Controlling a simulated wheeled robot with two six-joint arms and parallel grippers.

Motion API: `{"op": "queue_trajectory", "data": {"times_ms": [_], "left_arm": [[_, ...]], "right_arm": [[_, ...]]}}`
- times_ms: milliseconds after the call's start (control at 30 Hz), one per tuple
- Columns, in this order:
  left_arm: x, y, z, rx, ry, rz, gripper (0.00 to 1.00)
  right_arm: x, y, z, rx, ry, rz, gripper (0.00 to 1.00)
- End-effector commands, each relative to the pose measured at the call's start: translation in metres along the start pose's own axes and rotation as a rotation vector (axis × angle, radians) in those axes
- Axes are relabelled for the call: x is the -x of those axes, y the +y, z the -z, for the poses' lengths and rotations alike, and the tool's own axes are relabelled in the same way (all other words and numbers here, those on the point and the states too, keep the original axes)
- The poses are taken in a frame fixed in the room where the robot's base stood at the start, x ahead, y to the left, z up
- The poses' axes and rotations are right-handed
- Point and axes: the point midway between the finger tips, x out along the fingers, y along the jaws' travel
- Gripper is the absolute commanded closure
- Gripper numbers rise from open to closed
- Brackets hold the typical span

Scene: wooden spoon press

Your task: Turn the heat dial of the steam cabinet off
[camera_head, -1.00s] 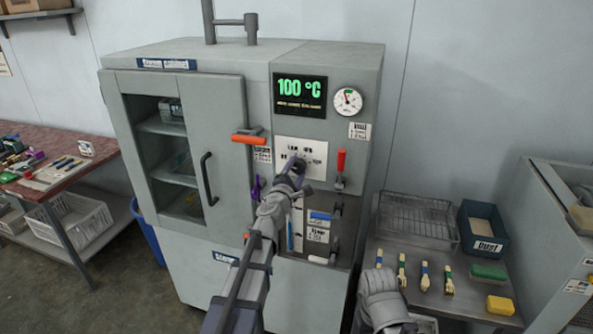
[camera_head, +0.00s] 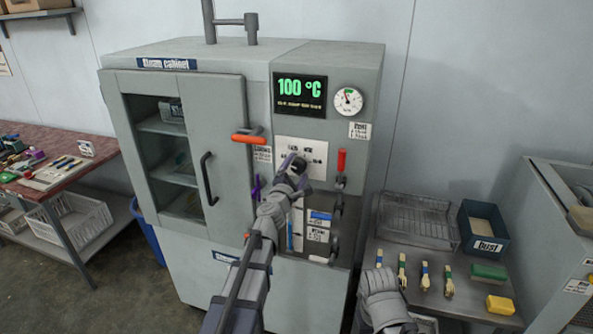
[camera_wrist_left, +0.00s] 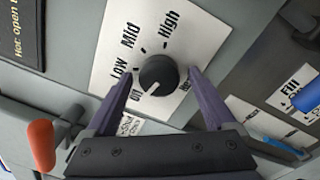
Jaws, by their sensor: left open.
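The heat dial (camera_wrist_left: 158,75) is a round black knob on a white label plate (camera_wrist_left: 115,45) marked Low, Mid and High, with an off label at its lower left. A small light mark shows on the knob's lower-left edge. My left gripper (camera_wrist_left: 161,77) is open, with one purple-grey finger on each side of the dial and visible gaps between. In the head view my left gripper (camera_head: 292,164) is at the dial plate (camera_head: 316,152) on the steam cabinet (camera_head: 262,55) and partly hides the dial.
An orange handle (camera_head: 247,138) is left of the plate, and a red-handled lever (camera_head: 341,160) is right of it. The display (camera_head: 300,95) reads 100 °C beside a round gauge (camera_head: 348,101). A side table (camera_head: 390,250) holds a wire rack, a blue bin and brushes.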

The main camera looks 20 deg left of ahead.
Motion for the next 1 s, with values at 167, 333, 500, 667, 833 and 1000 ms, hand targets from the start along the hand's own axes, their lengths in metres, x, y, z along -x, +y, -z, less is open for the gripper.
{"op": "queue_trajectory", "data": {"times_ms": [167,333,500,667,833,1000], "left_arm": [[0.009,0.0,0.0,0.0,0.0,0.0,0.11],[0.031,0.0,0.0,-0.001,0.001,0.0,0.11],[0.06,-0.001,0.0,0.0,0.001,0.0,0.11],[0.078,-0.001,0.0,0.0,0.0,0.0,0.11],[0.079,0.0,0.0,0.0,0.0,0.0,0.11],[0.078,-0.001,-0.001,-0.006,-0.004,0.002,0.11]], "right_arm": [[0.0,0.0,0.0,0.0,0.0,0.0,0.5],[-0.002,0.0,0.0,0.0,0.0,0.0,0.5],[-0.003,0.0,0.0,0.0,0.0,0.0,0.5],[-0.004,0.0,0.0,0.0,0.0,0.0,0.5],[-0.004,0.0,0.0,0.0,0.0,0.0,0.5],[-0.004,0.0,0.0,0.0,0.0,0.0,0.5]]}}
